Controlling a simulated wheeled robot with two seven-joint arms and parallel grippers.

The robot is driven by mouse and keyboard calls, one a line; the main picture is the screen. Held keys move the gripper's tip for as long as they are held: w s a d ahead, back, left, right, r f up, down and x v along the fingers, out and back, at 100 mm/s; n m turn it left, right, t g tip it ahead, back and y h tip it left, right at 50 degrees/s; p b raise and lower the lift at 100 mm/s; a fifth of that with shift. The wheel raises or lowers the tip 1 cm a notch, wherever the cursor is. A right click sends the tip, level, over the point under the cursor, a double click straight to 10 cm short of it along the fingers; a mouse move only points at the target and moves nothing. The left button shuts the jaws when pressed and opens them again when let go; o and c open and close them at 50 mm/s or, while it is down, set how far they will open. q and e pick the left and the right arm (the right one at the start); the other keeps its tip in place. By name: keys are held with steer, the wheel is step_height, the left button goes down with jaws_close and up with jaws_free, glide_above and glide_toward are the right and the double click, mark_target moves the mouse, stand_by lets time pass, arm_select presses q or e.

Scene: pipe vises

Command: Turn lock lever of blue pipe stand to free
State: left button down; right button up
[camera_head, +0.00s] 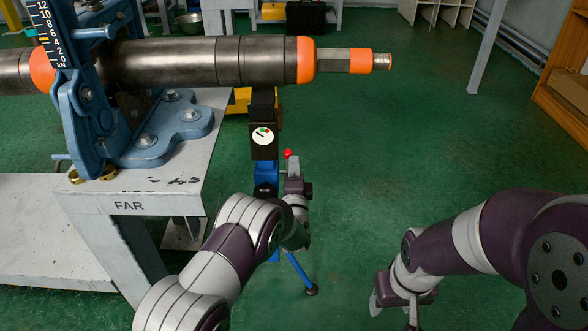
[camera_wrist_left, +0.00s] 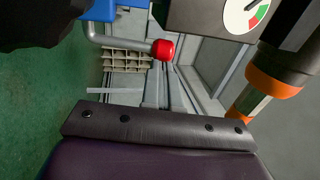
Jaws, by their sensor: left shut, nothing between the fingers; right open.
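The blue pipe stand (camera_head: 266,172) stands on the floor beyond the white bench, below the free end of the pipe. Its lock lever has a red knob (camera_head: 288,153), which sticks out to the right of the stand. In the left wrist view the red knob (camera_wrist_left: 163,49) sits on a bent grey rod coming from a blue part (camera_wrist_left: 128,12). My left gripper (camera_head: 293,172) is shut and empty, just below the knob in the head view; whether it touches the lever cannot be told. My right gripper (camera_head: 394,308) is open and empty, low and away from the stand.
A black block with a dial (camera_head: 263,136) is above the blue stand. The steel pipe (camera_head: 215,60) with orange collars runs above, held in a blue vise (camera_head: 95,110) on the white bench (camera_head: 150,197).

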arm_select(q)
steer(key=shift+w+r+g+p, duration=0.3)
steer(key=shift+w+p, duration=0.05)
steer(key=shift+w, duration=0.15)
steer(key=shift+w+r+g+p, duration=0.25)
steer(key=shift+w+g+p, duration=0.1)
steer(key=shift+w, duration=0.1)
arm_select(e)
step_height(320, 180, up, 2)
steer(key=shift+r, duration=0.2)
arm_select(q)
steer(key=shift+r, duration=0.15)
arm_select(e)
steer(key=shift+s+d, duration=0.1)
